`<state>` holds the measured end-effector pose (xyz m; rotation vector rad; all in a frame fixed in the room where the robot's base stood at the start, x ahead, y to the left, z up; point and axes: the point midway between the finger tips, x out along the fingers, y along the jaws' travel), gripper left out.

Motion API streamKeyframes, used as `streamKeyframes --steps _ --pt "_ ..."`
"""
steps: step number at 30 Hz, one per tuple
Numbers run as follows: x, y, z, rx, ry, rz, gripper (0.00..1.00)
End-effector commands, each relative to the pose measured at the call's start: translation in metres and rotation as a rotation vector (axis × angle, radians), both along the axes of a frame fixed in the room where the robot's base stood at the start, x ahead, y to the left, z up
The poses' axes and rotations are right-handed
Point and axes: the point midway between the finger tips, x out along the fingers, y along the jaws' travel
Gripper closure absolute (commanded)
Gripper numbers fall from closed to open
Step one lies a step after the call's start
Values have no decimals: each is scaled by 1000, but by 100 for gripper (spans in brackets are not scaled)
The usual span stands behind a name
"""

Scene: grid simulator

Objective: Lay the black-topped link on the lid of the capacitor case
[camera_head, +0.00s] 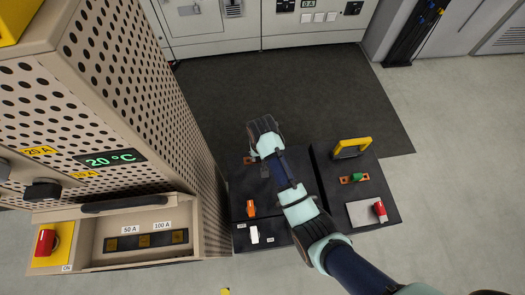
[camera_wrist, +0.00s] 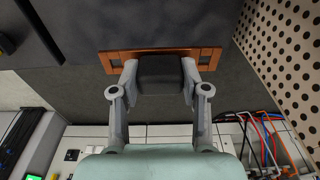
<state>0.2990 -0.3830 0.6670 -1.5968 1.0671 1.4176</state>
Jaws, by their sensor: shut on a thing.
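The black-topped link is a flat copper bar (camera_wrist: 112,62) with slotted ends and a black block (camera_wrist: 160,76) on top. My gripper (camera_wrist: 158,75) is shut on the black block in the wrist view, one finger at each side. In the head view the copper end (camera_head: 249,160) shows beside my wrist; my arm hides the rest. Two dark, flat-topped boxes stand side by side, a left one (camera_head: 270,190) and a right one (camera_head: 325,180). The link is by the left box's far edge; I cannot tell its height. I cannot tell which box is the capacitor case.
The left box bears an orange piece (camera_head: 250,208) and a white piece (camera_head: 254,234). The right box bears a yellow handle (camera_head: 352,146), a green-topped copper link (camera_head: 355,178) and a grey plate (camera_head: 362,214) with a red piece. A tall perforated cabinet (camera_head: 130,90) stands close on the left.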

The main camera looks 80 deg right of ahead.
Motion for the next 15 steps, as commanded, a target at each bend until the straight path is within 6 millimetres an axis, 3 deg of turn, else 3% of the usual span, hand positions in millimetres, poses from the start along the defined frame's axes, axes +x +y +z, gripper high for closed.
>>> streamKeyframes --steps 1,6,9,15 --pt "0 0 -25 2 1 0 100" --pt "0 0 -69 -1 0 0 100" --pt "1 -1 -80 -1 -2 0 100" --pt "1 -1 -84 -1 -2 0 100"
